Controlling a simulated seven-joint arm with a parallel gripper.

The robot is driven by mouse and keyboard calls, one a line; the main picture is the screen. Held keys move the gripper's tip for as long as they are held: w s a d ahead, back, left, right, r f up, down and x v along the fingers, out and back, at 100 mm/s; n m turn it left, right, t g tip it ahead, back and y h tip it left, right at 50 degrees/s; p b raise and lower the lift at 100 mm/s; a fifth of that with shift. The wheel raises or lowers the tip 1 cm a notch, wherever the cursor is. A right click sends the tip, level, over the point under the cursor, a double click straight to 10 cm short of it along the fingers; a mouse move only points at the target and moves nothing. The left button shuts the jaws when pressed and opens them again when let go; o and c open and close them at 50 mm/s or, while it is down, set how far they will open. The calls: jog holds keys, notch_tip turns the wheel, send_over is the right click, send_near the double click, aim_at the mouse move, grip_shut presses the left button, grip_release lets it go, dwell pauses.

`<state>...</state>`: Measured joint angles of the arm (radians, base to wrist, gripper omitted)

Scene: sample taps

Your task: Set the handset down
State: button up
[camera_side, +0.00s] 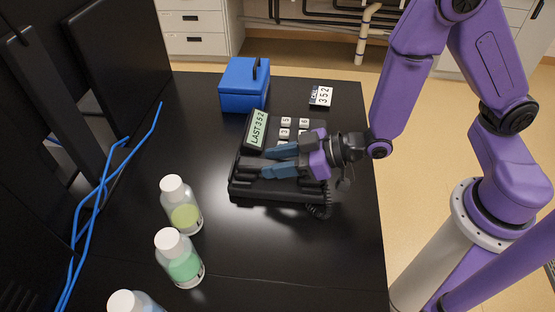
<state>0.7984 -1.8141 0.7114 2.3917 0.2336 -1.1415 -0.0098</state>
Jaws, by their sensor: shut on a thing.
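The black desk phone (262,192) stands on the black bench top, with a tilted display (257,130) reading "LAST 352" and white number keys (285,133). The dark handset (248,168) lies low along the front of the phone, partly hidden by my fingers. My gripper (268,163) comes in from the right, with its blue-grey fingers pointing left, shut on the handset. I cannot tell whether the handset touches the cradle. A coiled cord (319,211) hangs at the phone's right front.
A blue box (244,84) with a dark handle stands behind the phone. A card (321,96) reading "352" lies at the back right. Several capped bottles (181,205) stand at the front left. Blue cables (97,200) run along the left. The front right bench is clear.

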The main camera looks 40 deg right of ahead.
jog(key=shift+f, duration=0.2)
jog(key=o, duration=1.1)
jog(key=shift+o, duration=0.2)
jog(key=shift+v, duration=3.75)
